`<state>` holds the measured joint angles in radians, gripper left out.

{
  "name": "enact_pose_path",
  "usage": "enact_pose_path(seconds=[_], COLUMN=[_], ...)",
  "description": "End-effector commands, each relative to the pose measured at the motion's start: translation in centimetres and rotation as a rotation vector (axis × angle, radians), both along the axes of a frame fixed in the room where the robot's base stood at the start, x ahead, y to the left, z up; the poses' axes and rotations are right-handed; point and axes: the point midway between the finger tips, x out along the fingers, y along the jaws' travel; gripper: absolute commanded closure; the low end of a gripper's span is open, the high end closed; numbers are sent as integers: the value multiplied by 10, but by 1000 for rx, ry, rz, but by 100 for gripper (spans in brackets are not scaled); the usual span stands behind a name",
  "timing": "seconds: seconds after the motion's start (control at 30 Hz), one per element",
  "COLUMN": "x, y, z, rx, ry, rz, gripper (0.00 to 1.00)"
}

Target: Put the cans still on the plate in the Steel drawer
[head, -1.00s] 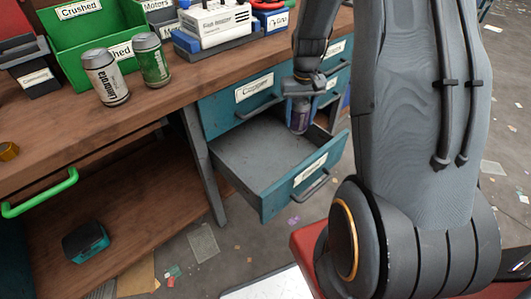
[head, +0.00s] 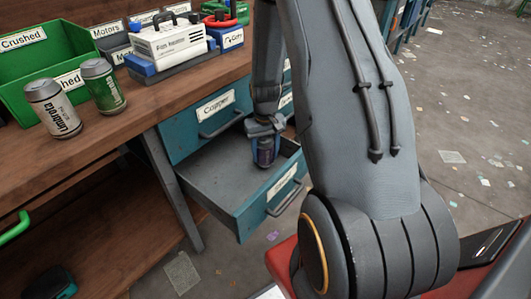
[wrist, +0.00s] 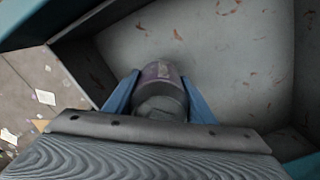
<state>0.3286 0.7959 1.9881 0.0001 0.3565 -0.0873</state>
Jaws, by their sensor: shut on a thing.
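My gripper (head: 264,140) is shut on a purple can (head: 265,152), holding it upright inside the open teal drawer (head: 208,180). In the wrist view, the can (wrist: 160,75) sits between the two blue fingers, with the grey drawer floor (wrist: 240,60) around it. I cannot tell whether the can touches the floor. The open drawer's front label is too small to read; the closed drawer above it reads Copper (head: 215,105). A white can (head: 52,112) and a green can (head: 103,88) stand upright on the wooden bench. No plate is seen.
A green Crushed bin (head: 62,45) stands behind the bench cans. The drawer floor around the held can looks empty. My arm hides the area right of the drawer.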

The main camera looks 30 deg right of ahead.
Motion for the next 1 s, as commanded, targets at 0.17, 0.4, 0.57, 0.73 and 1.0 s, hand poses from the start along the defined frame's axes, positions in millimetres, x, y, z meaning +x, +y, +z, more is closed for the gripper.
enact_pose_path(seconds=[0.17, 0.4, 0.57, 0.73, 1.0], x=[0, 0, 0, 0, 0], y=[0, 0, 0, 0, 0], z=[-4, -10, -12, -12, -11], rx=[0, 0, 0, 0, 0], ry=[1, 1, 0, 0, 0], rz=[0, 0, 0, 0, 0], gripper=[74, 74, 74, 31, 31])
